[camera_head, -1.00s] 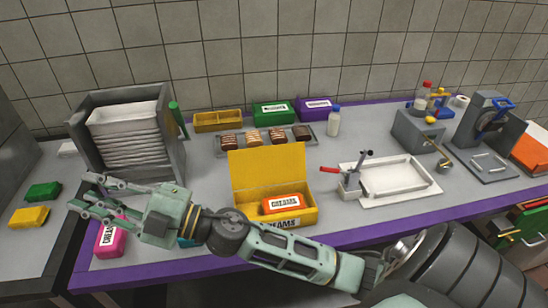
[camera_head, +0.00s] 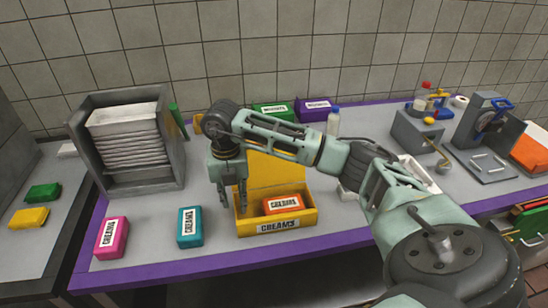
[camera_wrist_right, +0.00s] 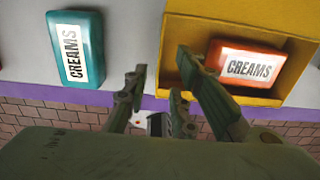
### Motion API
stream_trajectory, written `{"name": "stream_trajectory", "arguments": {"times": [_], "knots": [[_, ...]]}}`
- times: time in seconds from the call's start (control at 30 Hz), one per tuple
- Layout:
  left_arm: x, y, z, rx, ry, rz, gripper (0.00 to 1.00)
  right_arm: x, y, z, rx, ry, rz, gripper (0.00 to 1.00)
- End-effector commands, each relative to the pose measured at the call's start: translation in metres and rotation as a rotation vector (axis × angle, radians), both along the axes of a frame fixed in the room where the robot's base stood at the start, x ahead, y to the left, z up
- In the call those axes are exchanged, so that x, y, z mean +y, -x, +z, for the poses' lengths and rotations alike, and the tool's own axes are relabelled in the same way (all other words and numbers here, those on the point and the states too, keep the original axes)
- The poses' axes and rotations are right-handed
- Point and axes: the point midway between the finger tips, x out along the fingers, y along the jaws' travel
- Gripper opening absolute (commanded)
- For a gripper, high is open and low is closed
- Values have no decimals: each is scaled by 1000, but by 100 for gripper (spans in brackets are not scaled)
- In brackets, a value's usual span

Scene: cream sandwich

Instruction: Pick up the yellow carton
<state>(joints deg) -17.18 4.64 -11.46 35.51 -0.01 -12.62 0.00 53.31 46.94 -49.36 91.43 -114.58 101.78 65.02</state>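A small yellow carton (camera_head: 29,217) lies on the grey side counter at the far left, in front of a green one. A larger open yellow box (camera_head: 247,229) labelled CREAMS stands on the main counter, lid up, with an orange CREAMS carton (camera_head: 283,205) inside. My right gripper (camera_head: 232,204) points down by the box's left end, far from the small yellow carton. In the right wrist view its fingers (camera_wrist_right: 160,70) are apart and empty, with the yellow box (camera_wrist_right: 174,38) behind the right finger. My left gripper is not in view.
A pink carton (camera_head: 111,237) and a teal carton (camera_head: 190,227) lie left of the box. A grey rack (camera_head: 80,120) with stacked white trays stands behind them. Green (camera_head: 273,112) and purple (camera_head: 313,109) boxes stand at the back. The counter has a purple front edge.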

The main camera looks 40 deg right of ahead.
Motion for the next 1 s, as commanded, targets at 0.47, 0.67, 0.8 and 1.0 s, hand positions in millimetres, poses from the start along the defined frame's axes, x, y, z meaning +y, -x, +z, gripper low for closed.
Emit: {"name": "stream_trajectory", "arguments": {"times": [0.47,0.67,0.8,1.0], "knots": [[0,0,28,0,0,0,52,-2,-3,-62,4,-6,6,24],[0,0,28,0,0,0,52,-2,-4,-71,0,-5,6,24],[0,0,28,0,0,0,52,-2,-4,-71,0,-5,6,23],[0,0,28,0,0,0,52,-2,-4,-70,0,-5,6,6]]}}
